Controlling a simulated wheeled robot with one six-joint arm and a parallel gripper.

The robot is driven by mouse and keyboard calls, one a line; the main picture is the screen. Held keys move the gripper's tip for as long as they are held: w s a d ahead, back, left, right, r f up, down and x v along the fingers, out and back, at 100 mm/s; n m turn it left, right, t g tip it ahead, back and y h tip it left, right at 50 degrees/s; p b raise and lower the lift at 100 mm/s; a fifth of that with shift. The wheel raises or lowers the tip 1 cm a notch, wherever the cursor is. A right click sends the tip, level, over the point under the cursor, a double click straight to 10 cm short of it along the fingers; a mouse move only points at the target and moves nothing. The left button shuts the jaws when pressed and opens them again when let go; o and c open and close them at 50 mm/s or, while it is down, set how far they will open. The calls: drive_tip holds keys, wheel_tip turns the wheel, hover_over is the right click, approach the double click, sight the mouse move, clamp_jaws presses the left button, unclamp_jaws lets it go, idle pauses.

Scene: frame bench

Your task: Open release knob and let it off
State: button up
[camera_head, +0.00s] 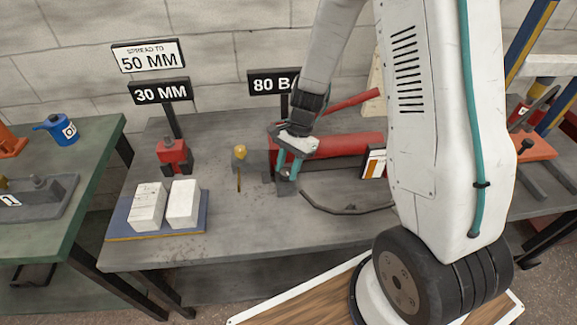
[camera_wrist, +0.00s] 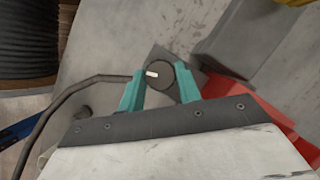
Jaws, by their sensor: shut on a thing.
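The release knob (camera_wrist: 166,79) is a dark round disc with a white mark, seen in the wrist view between my two teal fingers. My gripper (camera_wrist: 160,76) is shut on it, one finger on each side; it also shows in the head view (camera_head: 288,168), at the front left end of a red pump (camera_head: 345,146). In the head view the fingers and wrist hide most of the knob. The pump's red body lies on the grey bench, with its red handle (camera_head: 352,103) behind.
A dark hose (camera_head: 345,210) curves over the grey bench (camera_head: 250,222) in front of the pump. A small brass-topped fitting (camera_head: 239,153), a red jack (camera_head: 173,154) and two white blocks (camera_head: 183,203) stand to the left. A partly hidden "80 BA" sign (camera_head: 272,82) stands behind.

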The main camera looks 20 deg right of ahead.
drive_tip(key=n+g+h, duration=0.1)
drive_tip(key=n, duration=0.2)
drive_tip(key=n+g, duration=0.1)
drive_tip(key=n, duration=0.2)
drive_tip(key=shift+w+a+n+h, duration=0.1)
drive_tip(key=shift+n+h, duration=0.2)
drive_tip(key=shift+h, duration=0.1)
drive_tip(key=n+h, duration=0.1)
drive_tip(key=n, duration=0.2)
drive_tip(key=n+h, duration=0.1)
drive_tip(key=n, duration=0.2)
drive_tip(key=shift+a+g, duration=0.15)
drive_tip(key=shift+g, duration=0.15)
drive_tip(key=shift+n+h, duration=0.3)
drive_tip(key=shift+n, duration=0.1)
drive_tip(key=o, duration=1)
drive_tip(key=shift+c, duration=0.2)
drive_tip(key=v, duration=0.8)
